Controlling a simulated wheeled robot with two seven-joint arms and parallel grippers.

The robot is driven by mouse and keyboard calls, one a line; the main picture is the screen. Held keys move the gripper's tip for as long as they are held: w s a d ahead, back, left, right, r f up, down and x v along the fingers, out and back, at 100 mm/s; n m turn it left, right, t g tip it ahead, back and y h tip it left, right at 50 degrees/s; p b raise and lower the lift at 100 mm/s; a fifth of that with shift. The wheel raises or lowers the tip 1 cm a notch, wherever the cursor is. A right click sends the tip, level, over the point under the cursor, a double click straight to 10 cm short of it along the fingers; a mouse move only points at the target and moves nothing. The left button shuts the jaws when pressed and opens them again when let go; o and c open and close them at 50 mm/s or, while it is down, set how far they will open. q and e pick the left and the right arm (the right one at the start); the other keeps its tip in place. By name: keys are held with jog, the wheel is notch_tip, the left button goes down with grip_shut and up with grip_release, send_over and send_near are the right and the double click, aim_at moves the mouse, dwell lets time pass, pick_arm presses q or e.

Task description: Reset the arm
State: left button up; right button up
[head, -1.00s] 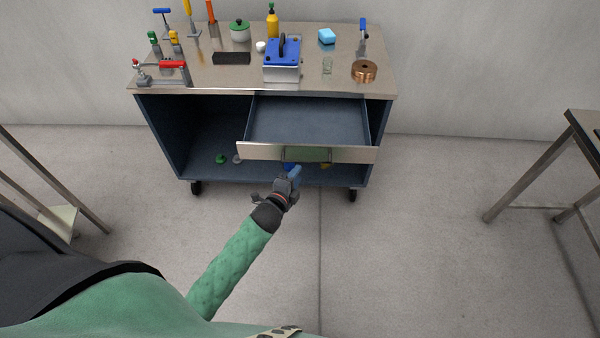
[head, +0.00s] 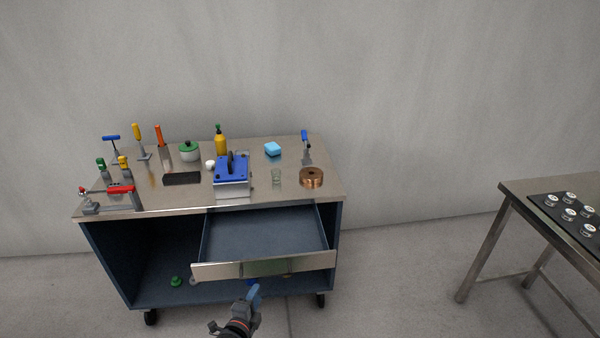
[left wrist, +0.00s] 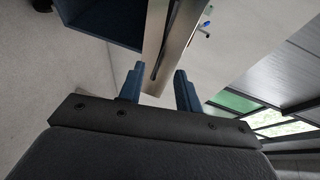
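My left gripper (head: 246,302) is low in the head view, in front of the open drawer (head: 264,240) of the blue cart. In the left wrist view its two blue fingers (left wrist: 158,88) are spread apart with nothing held between them. The steel drawer front (left wrist: 172,45) shows just beyond the fingertips; I cannot tell whether they touch it. My right gripper is in neither view.
The cart's steel top (head: 150,195) holds a blue-and-grey device (head: 232,180), a copper coil (head: 312,177), a yellow bottle (head: 221,143) and several tools. A steel table (head: 530,200) stands at the right. Floor between them is clear.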

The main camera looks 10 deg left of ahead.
pick_arm(q)
jog(key=s+a+f+n+g+y, duration=0.1)
jog(key=s+f+n+g, duration=0.3)
jog(key=f, duration=0.5)
jog(key=s+a+f+n+g+y, duration=0.1)
jog(key=s+f+n+g, duration=0.15)
jog(key=f+n, duration=0.45)
jog(key=s+a+f+n+g, duration=0.1)
jog(key=s+f+n+g, duration=0.2)
jog(key=f, duration=0.8)
jog(key=s+d+f+n+g, duration=0.1)
jog(key=s+d+f+g, duration=0.1)
jog(key=s+f, duration=0.6)
jog(key=s+d+f+n+g, duration=0.1)
jog(key=s+d+f+g, duration=0.1)
jog(key=s+f, duration=0.7)
jog(key=s+d, duration=0.1)
jog(key=s, duration=0.6)
jog(key=shift+s+d+f+h, duration=0.2)
jog(key=shift+s+h, duration=0.1)
jog(key=shift+s, duration=0.05)
jog(key=shift+g, duration=0.25)
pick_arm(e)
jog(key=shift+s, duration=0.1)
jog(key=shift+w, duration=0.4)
